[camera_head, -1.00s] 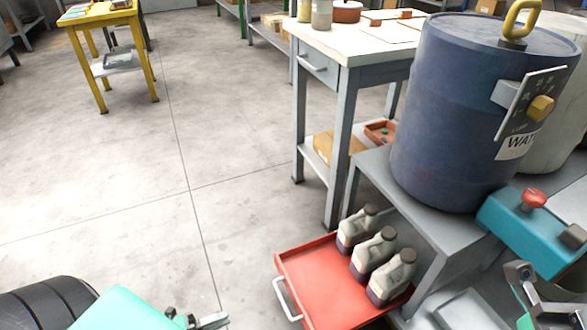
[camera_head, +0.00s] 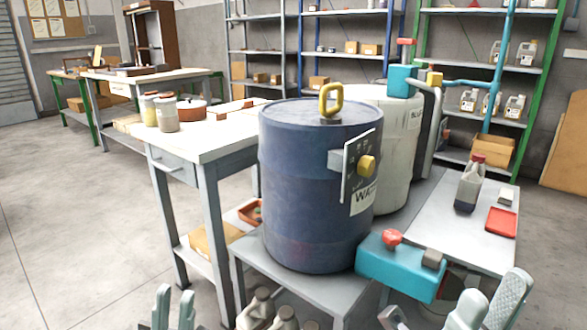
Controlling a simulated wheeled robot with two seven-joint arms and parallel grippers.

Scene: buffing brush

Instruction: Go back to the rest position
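My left gripper (camera_head: 173,308) is at the bottom edge, left of the middle. Its two grey fingers point up with a narrow gap between them and nothing held. My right gripper (camera_head: 452,308) is at the bottom right, in front of the teal block with a red knob (camera_head: 400,272). Its fingers are spread apart, and I see nothing held; its lower part is cut off by the frame. The blue water drum (camera_head: 315,190) stands upright on a grey stand (camera_head: 300,290) between and beyond the grippers.
Several bottles (camera_head: 262,308) stand low beside the stand. A white-topped workbench (camera_head: 205,135) with jars is to the left. Shelves line the back. Floor at left (camera_head: 80,220) is clear.

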